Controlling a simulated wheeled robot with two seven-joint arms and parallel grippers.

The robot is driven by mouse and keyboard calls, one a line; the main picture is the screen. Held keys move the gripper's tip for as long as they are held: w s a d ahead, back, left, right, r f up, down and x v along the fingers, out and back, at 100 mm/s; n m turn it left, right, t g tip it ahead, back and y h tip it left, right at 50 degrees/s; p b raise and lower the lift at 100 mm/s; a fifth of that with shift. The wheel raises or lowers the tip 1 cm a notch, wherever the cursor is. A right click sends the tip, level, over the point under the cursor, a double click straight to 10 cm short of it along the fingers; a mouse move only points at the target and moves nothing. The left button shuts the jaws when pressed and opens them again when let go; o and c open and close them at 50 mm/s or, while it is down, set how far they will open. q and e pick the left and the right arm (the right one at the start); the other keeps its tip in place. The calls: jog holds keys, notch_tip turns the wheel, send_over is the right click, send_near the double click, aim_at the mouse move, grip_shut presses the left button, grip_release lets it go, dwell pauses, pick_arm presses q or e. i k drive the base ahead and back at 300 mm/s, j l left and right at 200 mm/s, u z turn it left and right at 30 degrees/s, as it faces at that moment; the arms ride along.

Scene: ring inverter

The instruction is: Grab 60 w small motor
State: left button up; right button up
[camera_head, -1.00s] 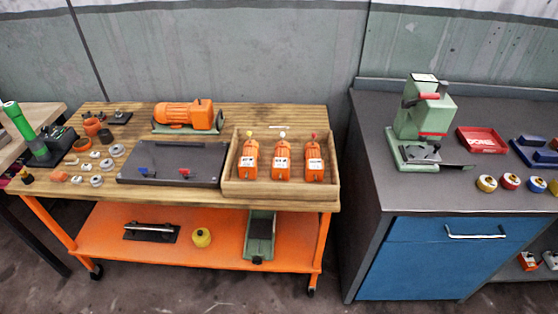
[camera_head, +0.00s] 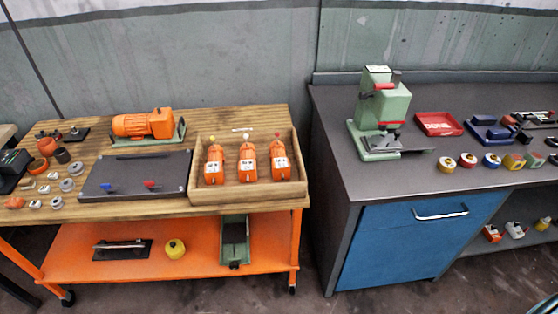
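Three small orange motors stand side by side in a wooden tray (camera_head: 195,197) on the wooden-topped cart. Each has a white label too small to read, so I cannot tell which is the 60 W one. A larger orange motor (camera_head: 143,124) lies on a green base behind the dark plate. Neither of my grippers shows in the view.
A dark plate (camera_head: 134,172) with blue and red handles lies left of the tray. Metal rings and small parts lie at the cart's left. On the grey bench (camera_head: 340,140) stand a green press (camera_head: 383,105), a red tray (camera_head: 438,123) and several coloured rolls. A gap separates cart and bench.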

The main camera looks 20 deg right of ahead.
aim_at(214, 174)
jog(key=i+j+z, duration=0.25)
jog(key=j, duration=0.2)
jog(key=j+z, duration=0.25)
jog(key=j, duration=0.2)
jog(key=i+j+z, duration=0.25)
jog(key=j, duration=0.3)
jog(key=j+z, duration=0.25)
jog(key=j, duration=0.25)
jog(key=k+l, duration=0.05)
